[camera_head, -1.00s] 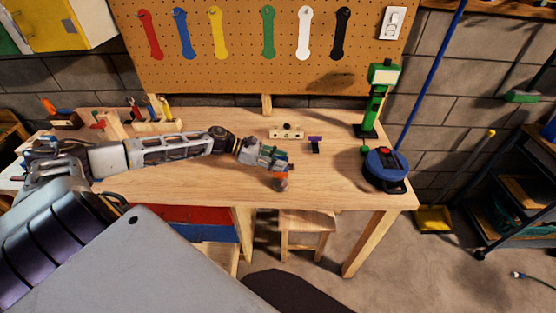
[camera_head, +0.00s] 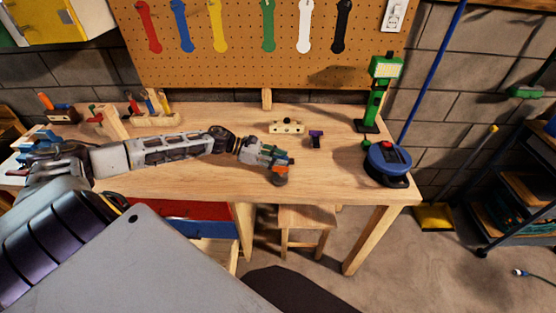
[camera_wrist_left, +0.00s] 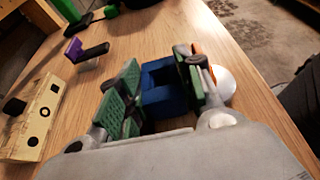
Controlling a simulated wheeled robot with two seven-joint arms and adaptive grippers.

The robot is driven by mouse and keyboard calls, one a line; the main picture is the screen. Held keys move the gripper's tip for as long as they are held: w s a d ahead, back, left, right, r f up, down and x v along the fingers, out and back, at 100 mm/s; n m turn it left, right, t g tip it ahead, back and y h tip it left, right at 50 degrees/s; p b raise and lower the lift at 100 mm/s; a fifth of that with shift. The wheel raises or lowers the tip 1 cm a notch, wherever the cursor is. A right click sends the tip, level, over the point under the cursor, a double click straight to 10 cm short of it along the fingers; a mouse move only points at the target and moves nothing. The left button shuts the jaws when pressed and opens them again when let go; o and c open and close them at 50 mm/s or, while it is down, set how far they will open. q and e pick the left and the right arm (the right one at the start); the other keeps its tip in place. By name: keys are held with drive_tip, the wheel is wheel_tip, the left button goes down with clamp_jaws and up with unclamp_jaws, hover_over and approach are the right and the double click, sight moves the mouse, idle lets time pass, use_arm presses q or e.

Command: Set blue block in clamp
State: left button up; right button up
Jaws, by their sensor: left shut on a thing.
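My left gripper (camera_head: 279,165) is low over the front middle of the workbench. In the left wrist view its green-padded fingers (camera_wrist_left: 158,88) are closed around a dark blue block (camera_wrist_left: 163,86), whose visible part has a notched, U-like shape. The fingers hide part of the block. A small purple-and-black item (camera_head: 316,138) stands on the bench to the right of and beyond the gripper. It also shows in the left wrist view (camera_wrist_left: 88,52), apart from the fingers. I cannot tell whether it is the clamp. My right gripper is not in view.
A wooden bar with holes (camera_head: 286,128) lies behind the gripper. A green lamp (camera_head: 376,95) and a blue round device (camera_head: 388,162) stand at the bench's right end. Wooden pieces and tools (camera_head: 152,112) crowd the left. Bare bench top (camera_head: 340,190) lies at front right.

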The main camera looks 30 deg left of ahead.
use_arm(q)
drive_tip(key=shift+s+f, duration=0.15)
drive_tip(key=shift+f, duration=0.15)
drive_tip(key=o, duration=1)
drive_tip(key=shift+o, duration=0.4)
drive_tip(key=shift+f, duration=0.2)
drive_tip(key=shift+d, duration=0.1)
drive_tip(key=shift+s, duration=0.1)
drive_tip(key=shift+v, duration=1.45)
drive_tip(key=shift+s+a+r, duration=0.25)
drive_tip(key=shift+a+r, duration=0.35)
drive_tip(key=shift+a, duration=0.15)
drive_tip(key=shift+w+r+v, duration=0.1)
drive_tip(key=shift+w+v, duration=0.1)
drive_tip(key=shift+v, duration=1.65)
drive_tip(key=shift+w+r+v, duration=0.1)
drive_tip(key=shift+w+v, duration=0.05)
drive_tip(key=shift+v, duration=1.65)
drive_tip(key=shift+a, duration=0.15)
